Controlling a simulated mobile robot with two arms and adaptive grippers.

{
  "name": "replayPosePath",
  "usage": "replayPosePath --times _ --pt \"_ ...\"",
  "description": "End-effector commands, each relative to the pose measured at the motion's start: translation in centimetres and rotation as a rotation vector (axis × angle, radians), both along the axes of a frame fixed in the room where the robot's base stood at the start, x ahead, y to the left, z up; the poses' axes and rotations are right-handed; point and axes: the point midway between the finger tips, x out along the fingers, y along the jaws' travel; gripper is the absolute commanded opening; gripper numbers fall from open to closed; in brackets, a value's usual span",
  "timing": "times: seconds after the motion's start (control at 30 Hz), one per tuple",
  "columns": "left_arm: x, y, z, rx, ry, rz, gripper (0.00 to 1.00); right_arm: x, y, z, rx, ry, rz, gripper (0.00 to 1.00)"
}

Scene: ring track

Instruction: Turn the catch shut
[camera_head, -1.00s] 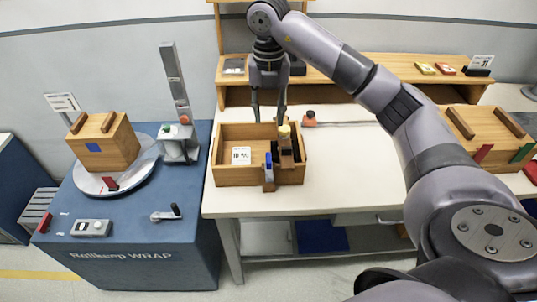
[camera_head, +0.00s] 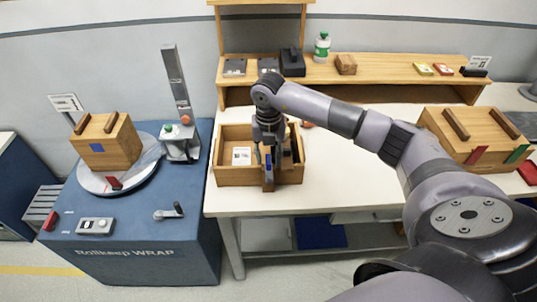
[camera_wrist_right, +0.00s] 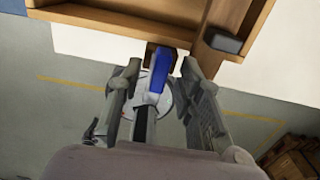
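The wooden box (camera_head: 230,177) stands on the white bench. A blue catch lever (camera_head: 268,165) is on its front wall, standing about upright; the arm partly hides it. My right gripper (camera_head: 268,158) is at the front of the box, pointing down at the catch. In the right wrist view the blue lever (camera_wrist_right: 159,70) lies between the two fingers of the right gripper (camera_wrist_right: 163,82). The fingers are apart, with a visible gap on each side of the lever. My left gripper is not in view.
A blue wrapping machine (camera_head: 140,235) with a turntable and a wooden crate (camera_head: 107,140) stands on the left. Another wooden crate (camera_head: 440,130) is on the bench's right side. A shelf (camera_head: 400,75) runs behind. The bench between box and right crate looks mostly clear.

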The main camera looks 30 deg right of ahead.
Motion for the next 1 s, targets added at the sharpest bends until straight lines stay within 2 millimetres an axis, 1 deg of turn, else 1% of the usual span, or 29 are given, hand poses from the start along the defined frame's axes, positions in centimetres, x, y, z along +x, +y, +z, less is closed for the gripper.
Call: replayPosePath --times 0.1,0.13,0.6,1.0 --pt "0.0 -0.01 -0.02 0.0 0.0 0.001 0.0 -0.01 0.01 -0.01 0.0 0.0 0.0 0.33" --pt "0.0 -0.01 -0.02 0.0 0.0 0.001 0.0 -0.01 0.01 -0.01 0.0 0.0 0.0 0.32" --pt "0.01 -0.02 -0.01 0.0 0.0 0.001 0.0 -0.01 0.0 0.03 0.0 0.001 0.0 0.01" --pt "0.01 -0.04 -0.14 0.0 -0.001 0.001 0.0 0.0 -0.02 0.01 0.0 0.0 0.008 0.0"
